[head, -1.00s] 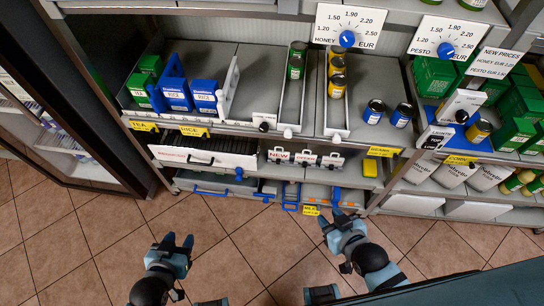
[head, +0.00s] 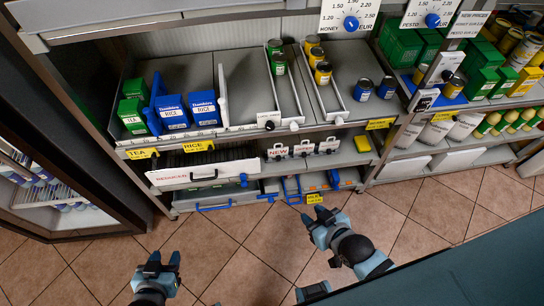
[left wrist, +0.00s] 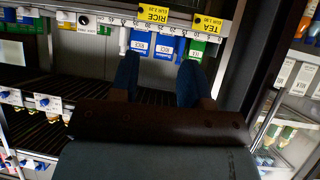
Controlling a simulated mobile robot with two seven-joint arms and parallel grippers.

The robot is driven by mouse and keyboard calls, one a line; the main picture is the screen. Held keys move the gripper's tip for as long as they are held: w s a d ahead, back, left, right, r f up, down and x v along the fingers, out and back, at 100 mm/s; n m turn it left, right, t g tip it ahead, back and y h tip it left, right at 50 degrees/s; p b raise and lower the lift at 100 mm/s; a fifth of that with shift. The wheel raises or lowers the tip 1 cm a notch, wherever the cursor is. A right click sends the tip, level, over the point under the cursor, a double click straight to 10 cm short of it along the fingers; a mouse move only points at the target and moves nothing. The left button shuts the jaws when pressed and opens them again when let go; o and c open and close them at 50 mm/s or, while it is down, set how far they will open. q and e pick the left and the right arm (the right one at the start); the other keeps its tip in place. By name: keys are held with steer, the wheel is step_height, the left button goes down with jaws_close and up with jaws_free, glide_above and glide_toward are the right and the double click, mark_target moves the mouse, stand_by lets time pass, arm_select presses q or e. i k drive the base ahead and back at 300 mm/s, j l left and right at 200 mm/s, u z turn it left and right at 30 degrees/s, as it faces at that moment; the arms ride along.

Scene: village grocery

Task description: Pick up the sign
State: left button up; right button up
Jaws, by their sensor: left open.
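Several signs are in view and I cannot tell which one is meant. A long white board with red lettering (head: 170,177) and a black handle stands at the lower shelf's left. Small white signs with black clips, one reading NEW (head: 277,153), stand in a row right of it. White price signs with blue dials, for honey (head: 338,22) and pesto (head: 420,17), are at the top. My left gripper (head: 163,259) is open and empty, below the shelf; its fingers (left wrist: 157,82) also show in the left wrist view. My right gripper (head: 314,215) looks open and empty, in front of the lower shelf.
Blue rice packs (head: 202,107), green tea packs (head: 132,115) and jars (head: 321,72) stand on the upper shelf. Blue-handled items (head: 292,187) lie low at the shelf front. A glass-door cabinet (head: 60,190) is at the left. Tiled floor (head: 240,250) is open before the shelf.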

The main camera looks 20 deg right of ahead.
mark_target(277, 154)
steer(key=j+z, duration=0.25)
steer(key=j, duration=0.8)
steer(key=i+j+z, duration=0.1)
steer(key=j, duration=0.25)
steer(key=i+j+z, duration=0.1)
steer(key=j, duration=0.3)
steer(key=i, duration=0.1)
